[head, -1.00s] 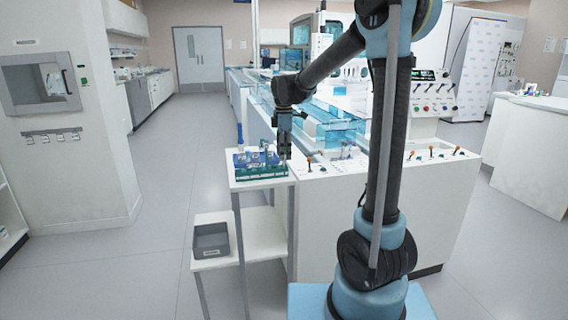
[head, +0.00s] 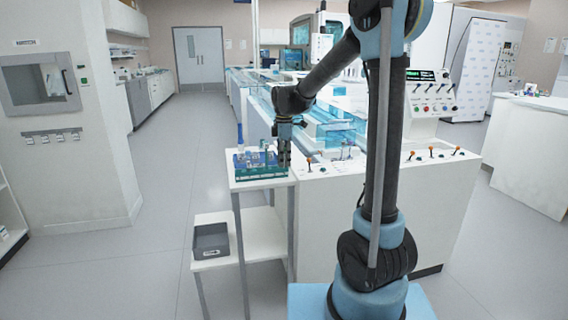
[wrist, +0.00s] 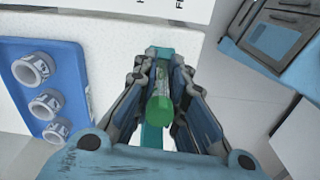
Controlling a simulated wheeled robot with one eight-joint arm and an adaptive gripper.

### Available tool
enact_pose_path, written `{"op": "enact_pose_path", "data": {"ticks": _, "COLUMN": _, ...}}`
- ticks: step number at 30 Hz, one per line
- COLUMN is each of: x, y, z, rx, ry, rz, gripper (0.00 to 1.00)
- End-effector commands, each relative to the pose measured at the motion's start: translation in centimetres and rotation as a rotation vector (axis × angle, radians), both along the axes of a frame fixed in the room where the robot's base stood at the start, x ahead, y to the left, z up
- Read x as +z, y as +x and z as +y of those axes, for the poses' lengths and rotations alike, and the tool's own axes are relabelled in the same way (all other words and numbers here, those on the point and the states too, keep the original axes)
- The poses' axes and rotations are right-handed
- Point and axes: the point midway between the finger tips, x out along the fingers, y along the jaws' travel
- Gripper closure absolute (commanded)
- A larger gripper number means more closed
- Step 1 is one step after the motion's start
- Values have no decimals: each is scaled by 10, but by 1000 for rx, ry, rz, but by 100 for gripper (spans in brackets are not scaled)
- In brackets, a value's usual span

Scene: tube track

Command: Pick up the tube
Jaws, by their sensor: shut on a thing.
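A clear tube with a green cap (wrist: 160,110) is between the fingers of my gripper (wrist: 158,95) in the wrist view. The fingers are shut on it from both sides, with the cap facing the camera. A teal-green rack (wrist: 152,138) shows beneath the tube; whether the tube's lower end is still inside it is hidden. In the head view my gripper (head: 284,158) is low at the right end of the green rack (head: 262,172). The tube is too small to make out there.
A blue rack (wrist: 68,60) with several round holders stands left of my gripper on the white stand (head: 240,184). A grey bin (head: 211,240) sits on the lower shelf. The white machine counter (head: 350,205) is close on the right.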

Motion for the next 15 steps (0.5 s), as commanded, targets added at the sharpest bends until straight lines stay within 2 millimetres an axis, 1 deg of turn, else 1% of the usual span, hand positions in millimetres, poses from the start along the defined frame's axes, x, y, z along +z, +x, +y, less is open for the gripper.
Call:
{"op": "enact_pose_path", "data": {"ticks": 5, "x": 3, "y": 0, "z": 0, "rx": 0, "ry": 0, "rz": 0, "gripper": 100}}
{"op": "enact_pose_path", "data": {"ticks": 8, "x": 11, "y": 0, "z": 0, "rx": 0, "ry": 0, "rz": 0, "gripper": 100}}
{"op": "enact_pose_path", "data": {"ticks": 11, "x": 25, "y": 0, "z": 0, "rx": 0, "ry": 0, "rz": 0, "gripper": 100}}
{"op": "enact_pose_path", "data": {"ticks": 15, "x": 50, "y": 0, "z": 0, "rx": 0, "ry": 0, "rz": 0, "gripper": 100}}
